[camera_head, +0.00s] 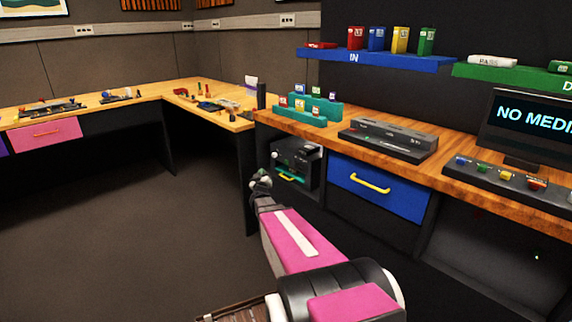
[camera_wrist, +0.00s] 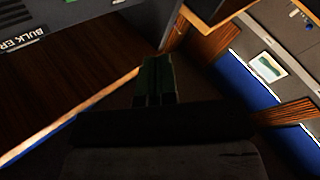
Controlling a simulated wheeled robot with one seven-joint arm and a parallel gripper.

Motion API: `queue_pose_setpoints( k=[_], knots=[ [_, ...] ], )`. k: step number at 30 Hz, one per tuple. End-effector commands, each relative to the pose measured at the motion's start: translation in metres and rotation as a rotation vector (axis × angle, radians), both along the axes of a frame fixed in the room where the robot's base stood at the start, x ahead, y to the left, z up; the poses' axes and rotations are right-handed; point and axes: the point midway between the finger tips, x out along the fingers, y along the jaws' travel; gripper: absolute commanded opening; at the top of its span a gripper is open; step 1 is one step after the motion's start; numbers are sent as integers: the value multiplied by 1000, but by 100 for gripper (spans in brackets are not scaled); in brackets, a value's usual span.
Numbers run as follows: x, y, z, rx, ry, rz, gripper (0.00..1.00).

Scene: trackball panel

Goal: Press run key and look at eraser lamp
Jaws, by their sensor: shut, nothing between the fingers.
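My gripper (camera_wrist: 155,80) shows in the wrist view with its fingers together and nothing between them. In the head view the end of my arm (camera_head: 261,184) is in front of the counter, left of the blue drawer. A label reading "BULK ER", cut off by the frame, is on the eraser (camera_wrist: 22,40) at the upper left of the wrist view, apart from my fingers. No key can be read as the run key in either view.
The wooden counter (camera_head: 468,170) bears a grey machine (camera_head: 388,143), a strip of coloured buttons (camera_head: 508,180) and a screen (camera_head: 535,118) reading "NO MEDI", cut off. A black device (camera_head: 296,163) sits below, beside the blue drawer (camera_head: 377,187). Open floor (camera_head: 110,220) lies left.

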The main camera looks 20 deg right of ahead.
Motion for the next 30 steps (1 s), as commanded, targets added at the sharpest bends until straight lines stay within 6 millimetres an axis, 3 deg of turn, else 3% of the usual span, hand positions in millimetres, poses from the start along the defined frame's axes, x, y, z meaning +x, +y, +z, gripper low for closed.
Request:
queue_pose_setpoints(
  k=[6,20,30],
  knots=[
    [1,-15,7,-50,-73,-70,0],
    [1,-19,9,-56,-81,-77,0],
    [13,-51,8,-56,-80,-79,0]
  ],
)
